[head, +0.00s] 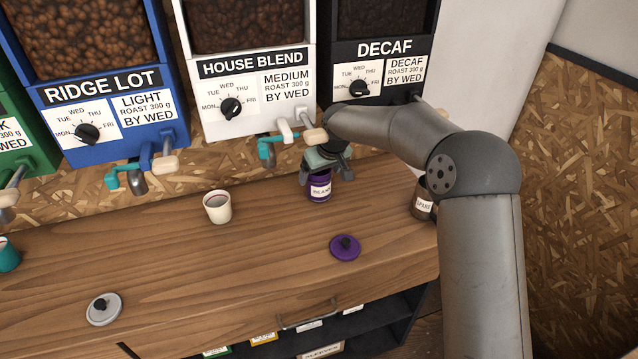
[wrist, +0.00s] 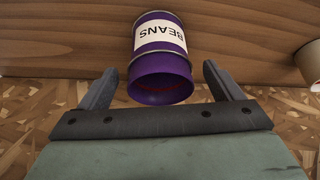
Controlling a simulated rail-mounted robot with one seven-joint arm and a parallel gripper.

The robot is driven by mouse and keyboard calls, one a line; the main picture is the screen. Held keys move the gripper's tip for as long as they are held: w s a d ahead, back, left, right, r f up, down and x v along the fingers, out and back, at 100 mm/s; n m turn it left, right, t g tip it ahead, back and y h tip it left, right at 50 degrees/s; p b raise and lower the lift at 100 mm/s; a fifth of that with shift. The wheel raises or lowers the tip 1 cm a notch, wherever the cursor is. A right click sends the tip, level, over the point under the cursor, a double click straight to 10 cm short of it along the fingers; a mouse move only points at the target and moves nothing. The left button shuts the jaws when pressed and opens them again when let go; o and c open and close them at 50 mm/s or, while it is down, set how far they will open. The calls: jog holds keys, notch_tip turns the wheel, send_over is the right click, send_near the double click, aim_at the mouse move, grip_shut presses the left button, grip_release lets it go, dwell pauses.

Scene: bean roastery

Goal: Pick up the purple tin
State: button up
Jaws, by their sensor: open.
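The purple tin (head: 319,188) stands upright on the wooden counter below the DECAF and HOUSE BLEND bins. It has a white label reading BEANS and its top is open. In the wrist view the tin (wrist: 160,62) shows with its open mouth towards my gripper. My gripper (head: 328,165) is just above the tin in the head view, partly covering its top. In the wrist view my gripper (wrist: 168,88) is open, with one finger on each side of the tin's mouth and a gap on both sides.
A purple lid (head: 345,247) lies on the counter (head: 270,265) in front of the tin. A white cup (head: 217,207) stands to the left, a brown labelled jar (head: 421,203) to the right. A teal-handled chute (head: 268,148) hangs close by. A grey lid (head: 104,308) lies front left.

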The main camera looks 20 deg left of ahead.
jog(key=c, duration=1.4)
jog(key=shift+r, duration=0.1)
